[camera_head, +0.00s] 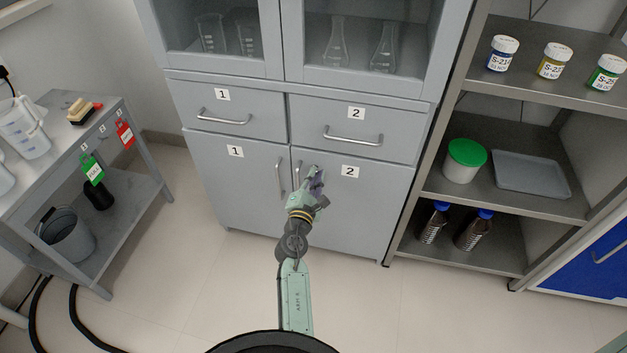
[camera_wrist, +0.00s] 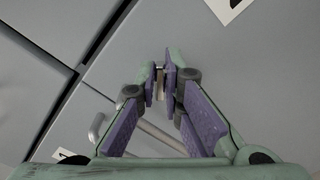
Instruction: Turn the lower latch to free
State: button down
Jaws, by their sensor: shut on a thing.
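My gripper (camera_head: 316,176) is at the upper left part of the lower cabinet door labelled 2 (camera_head: 355,215). In the wrist view its purple-padded fingers (camera_wrist: 166,84) are closed around a thin metal bar, which looks like that door's upright handle (camera_wrist: 159,84). In the head view the handle (camera_head: 297,172) shows just left of the fingers. The door looks shut, flush with its neighbour. I cannot make out a separate lower latch in either view; the fingers hide part of the door there.
The lower door labelled 1 (camera_head: 232,185) has its own handle (camera_head: 279,176) close by on the left. Drawers with bar handles (camera_head: 353,137) are above. An open shelf unit (camera_head: 480,250) stands right, a grey side table (camera_head: 60,165) left. The floor in front is clear.

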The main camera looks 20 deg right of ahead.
jog(key=shift+d+f+m+b, duration=0.1)
jog(key=shift+f+m+b, duration=0.1)
jog(key=shift+m+b, duration=1.55)
jog(key=shift+f+m+b, duration=0.15)
jog(key=shift+m+b, duration=0.8)
jog(key=shift+m, duration=1.5)
jog(key=c, duration=1.7)
grip_release()
jog(key=shift+s, duration=0.1)
jog(key=v, duration=0.7)
jog(key=shift+s, duration=0.15)
